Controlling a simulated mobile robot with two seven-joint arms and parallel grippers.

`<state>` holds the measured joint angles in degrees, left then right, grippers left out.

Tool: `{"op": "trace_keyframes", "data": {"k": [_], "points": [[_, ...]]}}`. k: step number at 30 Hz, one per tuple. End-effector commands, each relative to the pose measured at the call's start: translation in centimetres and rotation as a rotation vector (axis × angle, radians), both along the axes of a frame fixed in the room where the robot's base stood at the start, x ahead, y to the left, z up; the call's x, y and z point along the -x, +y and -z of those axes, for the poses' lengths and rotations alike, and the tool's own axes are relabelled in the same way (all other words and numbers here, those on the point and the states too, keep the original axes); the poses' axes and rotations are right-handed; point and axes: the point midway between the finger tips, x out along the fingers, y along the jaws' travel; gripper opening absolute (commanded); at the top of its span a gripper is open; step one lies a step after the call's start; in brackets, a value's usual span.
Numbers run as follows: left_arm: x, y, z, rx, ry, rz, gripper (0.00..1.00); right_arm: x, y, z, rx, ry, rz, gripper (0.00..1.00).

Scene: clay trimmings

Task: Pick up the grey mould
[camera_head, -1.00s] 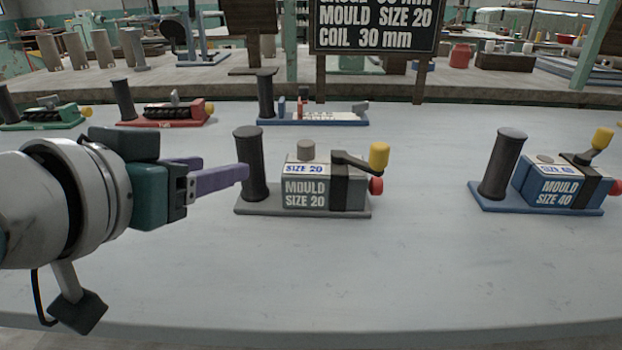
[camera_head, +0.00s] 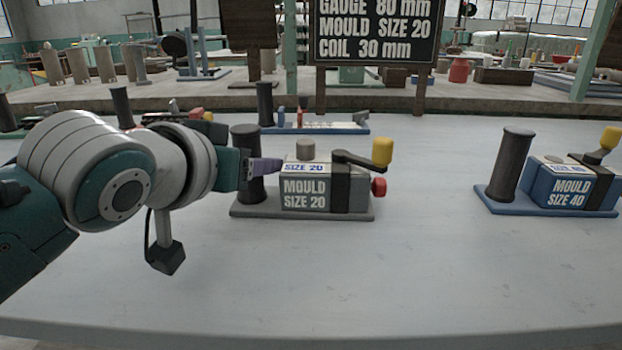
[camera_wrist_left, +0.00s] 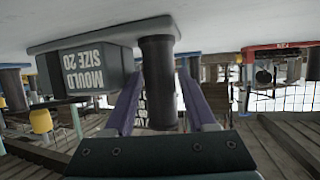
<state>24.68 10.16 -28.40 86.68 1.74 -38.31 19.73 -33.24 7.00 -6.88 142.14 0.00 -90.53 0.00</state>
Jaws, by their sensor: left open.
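The grey mould (camera_head: 305,195), marked "MOULD SIZE 20", stands upright on its flat grey base on the table. It has a dark upright post (camera_head: 247,147) at its left end and a crank with a yellow knob and a red knob at its right. In the left wrist view, where the scene is upside down, the post (camera_wrist_left: 158,85) stands between the two spread fingers of my open left gripper (camera_wrist_left: 160,95). My right gripper is out of view.
A blue mould (camera_head: 565,187) marked "MOULD SIZE 40" stands to the right. Another blue-based device (camera_head: 315,127) lies behind the grey mould. A sign (camera_head: 372,30) reads gauge 80 mm, mould size 20, coil 30 mm. The table front (camera_head: 400,270) is clear.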

Motion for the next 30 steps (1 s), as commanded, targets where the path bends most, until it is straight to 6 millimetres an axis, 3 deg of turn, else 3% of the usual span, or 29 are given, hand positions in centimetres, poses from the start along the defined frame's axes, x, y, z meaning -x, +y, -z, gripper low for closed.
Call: {"op": "trace_keyframes", "data": {"k": [2,17,30], "points": [[0.02,0.01,-0.02,0.0,0.0,0.0,0.55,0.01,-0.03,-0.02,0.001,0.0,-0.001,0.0],[0.04,0.03,-0.02,0.0,0.0,0.0,0.0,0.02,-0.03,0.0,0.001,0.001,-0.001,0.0],[0.04,0.03,-0.02,0.0,0.0,0.0,0.0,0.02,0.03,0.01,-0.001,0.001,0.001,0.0]]}}
